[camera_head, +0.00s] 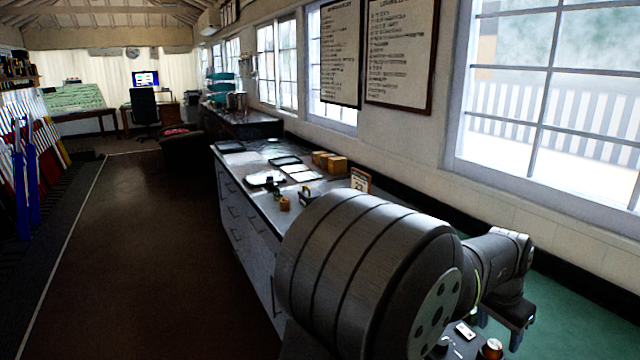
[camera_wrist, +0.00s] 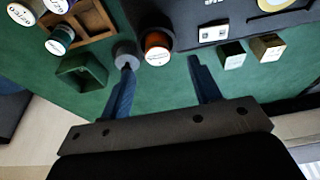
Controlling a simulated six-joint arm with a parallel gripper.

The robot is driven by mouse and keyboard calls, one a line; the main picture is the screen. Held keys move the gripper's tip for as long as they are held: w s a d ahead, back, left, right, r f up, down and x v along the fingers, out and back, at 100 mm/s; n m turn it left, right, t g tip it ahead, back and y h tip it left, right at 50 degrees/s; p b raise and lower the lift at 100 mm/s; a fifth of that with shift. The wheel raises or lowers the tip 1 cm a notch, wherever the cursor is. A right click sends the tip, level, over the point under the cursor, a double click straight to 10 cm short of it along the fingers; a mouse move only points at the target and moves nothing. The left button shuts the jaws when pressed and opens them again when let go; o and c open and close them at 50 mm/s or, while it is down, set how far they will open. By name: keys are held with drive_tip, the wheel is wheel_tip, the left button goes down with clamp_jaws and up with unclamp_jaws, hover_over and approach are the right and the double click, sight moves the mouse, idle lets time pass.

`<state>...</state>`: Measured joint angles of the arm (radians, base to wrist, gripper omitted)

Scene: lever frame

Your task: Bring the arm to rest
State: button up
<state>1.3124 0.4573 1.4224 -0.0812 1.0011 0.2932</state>
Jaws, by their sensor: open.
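My arm (camera_head: 370,265) crosses the lower right of the head view, bent over the green surface. My gripper (camera_wrist: 160,63) is open in the wrist view, its two blue fingers apart over a green surface. It also shows small and partly cut off at the lower right of the head view (camera_head: 499,332). An orange-topped jar (camera_wrist: 157,46) stands just beyond the gap between the fingertips. A grey round piece (camera_wrist: 126,53) is close by the left fingertip; I cannot tell if they touch. Nothing is seen held between the fingers.
In the wrist view, a wooden tray (camera_wrist: 97,22) with labelled jars and a green open box (camera_wrist: 80,73) lie left; small dark and gold-sided blocks (camera_wrist: 267,47) lie right. In the head view, the counter (camera_head: 245,165) holds small items, the levers (camera_head: 32,170) stand left, and the floor is open.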

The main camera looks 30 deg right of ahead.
drive_tip(key=shift+f, duration=1.2)
drive_tip(key=o, duration=0.9)
drive_tip(key=shift+o, duration=0.2)
drive_tip(key=s+a+r+t+y, duration=0.1)
drive_tip(key=s+a+r+t, duration=0.15)
drive_tip(key=r, duration=0.45)
drive_tip(key=s+a+r+t, duration=0.1)
drive_tip(key=s+r+t, duration=0.1)
drive_tip(key=s+r, duration=0.3)
drive_tip(key=x, duration=0.9)
drive_tip(key=shift+w+r, duration=0.25)
drive_tip(key=shift+w, duration=0.15)
drive_tip(key=shift+r+g, duration=0.1)
drive_tip(key=shift+g, duration=0.15)
drive_tip(key=v, duration=0.9)
drive_tip(key=shift+s+r, duration=0.2)
drive_tip(key=shift+r, duration=0.2)
